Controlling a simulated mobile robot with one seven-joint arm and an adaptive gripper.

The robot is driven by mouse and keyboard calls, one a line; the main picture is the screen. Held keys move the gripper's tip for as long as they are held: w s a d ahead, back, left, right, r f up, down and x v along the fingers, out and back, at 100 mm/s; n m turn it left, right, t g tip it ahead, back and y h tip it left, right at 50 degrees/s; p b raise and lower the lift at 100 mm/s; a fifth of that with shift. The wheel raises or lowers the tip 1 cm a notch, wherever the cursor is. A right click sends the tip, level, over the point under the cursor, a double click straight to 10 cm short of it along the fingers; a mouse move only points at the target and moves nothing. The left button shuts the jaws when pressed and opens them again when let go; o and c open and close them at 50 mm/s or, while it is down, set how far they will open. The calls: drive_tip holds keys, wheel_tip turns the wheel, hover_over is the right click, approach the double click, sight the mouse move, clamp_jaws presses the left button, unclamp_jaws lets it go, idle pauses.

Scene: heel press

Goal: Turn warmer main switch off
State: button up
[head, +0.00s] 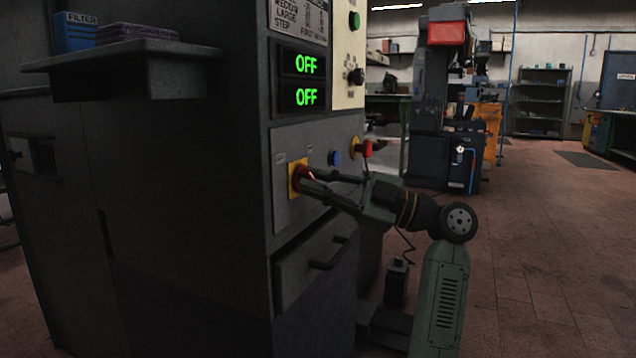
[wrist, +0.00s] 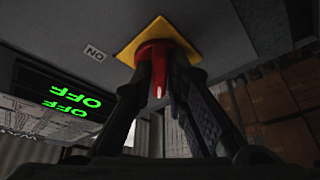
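The main switch is a red knob (head: 300,171) on a yellow square plate (head: 292,188), low on the grey machine's front panel. In the wrist view the red knob (wrist: 157,76) hangs from the yellow plate (wrist: 160,32), with a "NO" label (wrist: 95,53) beside it. My gripper (head: 310,180) reaches it from the right. In the wrist view my gripper's fingers (wrist: 166,72) close in on both sides of the knob and appear to touch it, hiding part of it. Two green displays (head: 306,80) above read "OFF".
A blue button (head: 334,158) and a red mushroom button (head: 362,149) sit right of the switch. A drawer handle (head: 329,254) sticks out below. A shelf (head: 180,82) juts from the machine's left side. Open tiled floor (head: 540,240) lies to the right.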

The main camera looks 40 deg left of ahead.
drive_tip(key=o, duration=0.3)
drive_tip(key=shift+o, duration=0.2)
drive_tip(key=v, duration=1.2)
drive_tip(key=shift+f, duration=0.1)
